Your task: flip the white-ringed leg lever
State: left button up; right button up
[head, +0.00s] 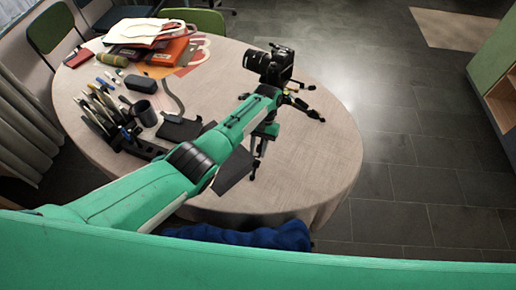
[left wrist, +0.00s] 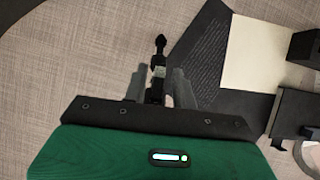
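A black camera (head: 270,64) sits on a small black tripod (head: 297,101) near the right side of the round table. In the left wrist view, one tripod leg (left wrist: 160,45) with a dark pointed foot shows just beyond my left gripper. A pale band (left wrist: 158,72) shows on this leg; the lever itself is too small to make out. My left gripper (left wrist: 160,88) has a grey finger on each side of the leg, with narrow gaps visible, so it looks open. In the head view my left gripper (head: 264,132) is below the camera, partly hidden by my arm. My right gripper is not in view.
The round table (head: 330,160) is bare at its right and front right. A mug (head: 145,113), pens (head: 98,105) and dark cases stand at left; folders (head: 160,45) lie at the back. A dark flat panel (left wrist: 205,50) lies close beside the leg. Blue cloth (head: 245,236) shows at the front edge.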

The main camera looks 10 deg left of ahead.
aim_at(258, 151)
pick_arm(q)
jog(key=shift+o, duration=0.3)
notch_tip(258, 151, up, 6)
jog(key=shift+r+p, duration=0.15)
jog(key=shift+p, duration=0.3)
notch_tip(258, 151, up, 14)
jog(key=p, duration=1)
jog(key=shift+p, duration=0.4)
